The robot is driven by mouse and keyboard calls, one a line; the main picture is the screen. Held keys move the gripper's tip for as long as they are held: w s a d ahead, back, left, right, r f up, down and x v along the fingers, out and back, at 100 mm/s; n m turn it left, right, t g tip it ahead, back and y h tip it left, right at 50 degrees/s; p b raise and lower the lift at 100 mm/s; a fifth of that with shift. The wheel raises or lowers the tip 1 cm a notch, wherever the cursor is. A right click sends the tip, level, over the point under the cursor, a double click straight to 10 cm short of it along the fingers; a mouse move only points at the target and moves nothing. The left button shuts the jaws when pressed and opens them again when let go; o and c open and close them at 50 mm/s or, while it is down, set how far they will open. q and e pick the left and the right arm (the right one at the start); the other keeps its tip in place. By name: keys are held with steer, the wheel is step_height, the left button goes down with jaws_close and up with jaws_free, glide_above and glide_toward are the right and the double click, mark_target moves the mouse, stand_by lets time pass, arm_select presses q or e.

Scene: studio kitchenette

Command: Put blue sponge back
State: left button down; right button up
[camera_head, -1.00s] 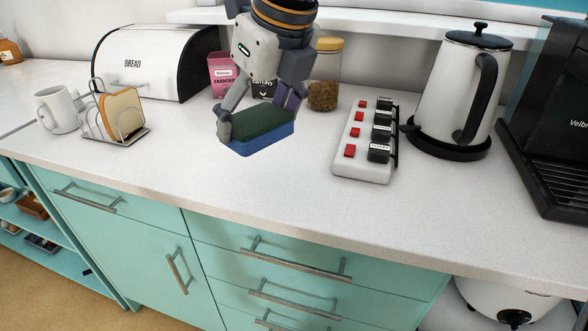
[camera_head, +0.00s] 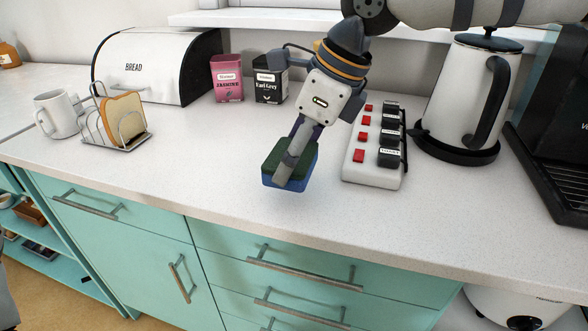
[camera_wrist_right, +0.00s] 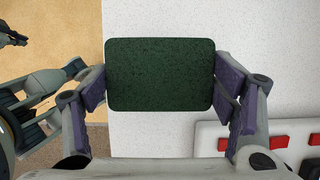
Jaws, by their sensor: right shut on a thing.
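The blue sponge (camera_head: 272,168) has a dark green scouring top and a blue body. My right gripper (camera_head: 288,170) is shut on it, with a finger lying across its near side in the head view. In the right wrist view the green face of the sponge (camera_wrist_right: 160,75) sits between the two purple-padded fingers. The sponge appears held just above the white counter (camera_head: 215,165), left of the power strip; the exact gap is unclear. Grey arm parts at the left of the wrist view may be my left arm (camera_wrist_right: 40,92); its jaws are not clear.
A power strip with red switches (camera_head: 374,150) stands right of the sponge, then a white kettle (camera_head: 455,95) and a black machine (camera_head: 560,120). Behind are tea tins (camera_head: 228,85) and a bread box (camera_head: 140,65). A toast rack (camera_head: 122,120) and mug (camera_head: 57,113) stand left.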

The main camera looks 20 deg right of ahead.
steer(key=f, duration=0.2)
steer(key=w+f, duration=0.1)
steer(key=shift+d+f, duration=0.15)
steer(key=shift+f, duration=0.25)
arm_select(q)
steer(key=shift+s+f, duration=0.2)
steer(key=shift+f, duration=0.05)
arm_select(e)
steer(key=shift+s+f, duration=0.1)
steer(key=shift+f, duration=0.05)
steer(key=shift+f, duration=0.15)
steer(key=o, duration=1)
arm_select(q)
steer(key=shift+w+r+p, duration=0.45)
steer(key=shift+w+r, duration=0.2)
steer(key=shift+w, duration=0.05)
arm_select(e)
steer(key=v, duration=1.2)
